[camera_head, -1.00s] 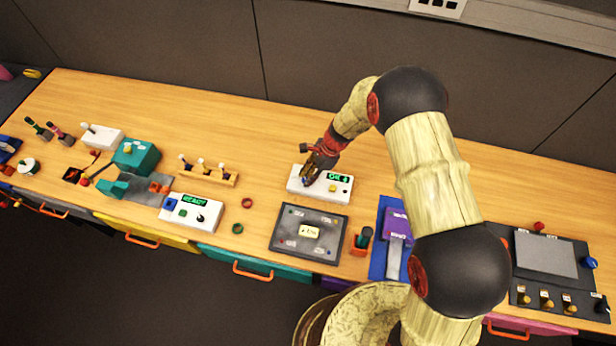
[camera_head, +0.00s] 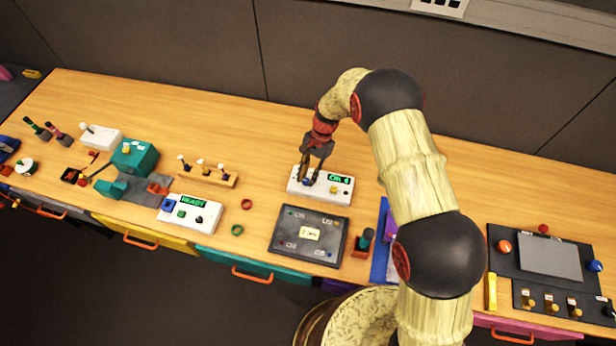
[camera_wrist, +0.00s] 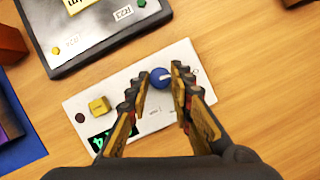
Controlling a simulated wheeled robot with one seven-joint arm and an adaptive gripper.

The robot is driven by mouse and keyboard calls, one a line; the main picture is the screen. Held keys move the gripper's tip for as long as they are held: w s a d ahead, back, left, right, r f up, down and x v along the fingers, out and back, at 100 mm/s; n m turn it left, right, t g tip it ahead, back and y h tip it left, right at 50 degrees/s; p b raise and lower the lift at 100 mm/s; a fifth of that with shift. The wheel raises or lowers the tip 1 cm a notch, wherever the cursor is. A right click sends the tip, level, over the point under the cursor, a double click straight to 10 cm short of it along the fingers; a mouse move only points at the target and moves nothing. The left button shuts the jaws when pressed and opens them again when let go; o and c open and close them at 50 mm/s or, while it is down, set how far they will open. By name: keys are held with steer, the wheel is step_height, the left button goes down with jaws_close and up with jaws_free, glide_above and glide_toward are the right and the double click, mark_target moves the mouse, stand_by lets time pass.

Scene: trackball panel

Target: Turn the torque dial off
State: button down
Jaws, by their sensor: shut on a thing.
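A white box (camera_head: 334,198) with a green-lit display (camera_head: 340,180) sits on the bench. Its blue dial (camera_wrist: 160,77) has a white pointer mark, which in the wrist view points to the right. A yellow button (camera_wrist: 99,105) is on the same face. My gripper (camera_head: 309,178) reaches down onto the box from above. In the wrist view my gripper (camera_wrist: 159,82) has its fingertips on either side of the dial, shut on it. The left finger covers part of the display. The small print beside the dial is too blurred to read.
A dark panel (camera_head: 275,248) with a lit centre label lies just in front of the box. A wooden rack of toggles (camera_head: 207,176) and another white box (camera_head: 212,222) stand to the left. A red-and-teal item (camera_head: 362,243) is at the front right. Bare bench lies behind the box.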

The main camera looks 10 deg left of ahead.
steer(key=shift+n, duration=0.3)
steer(key=c, duration=1.6)
jaws_free()
steer(key=shift+w, duration=0.1)
steer(key=v, duration=1.2)
steer(key=shift+a, duration=0.1)
steer(key=shift+f, duration=0.1)
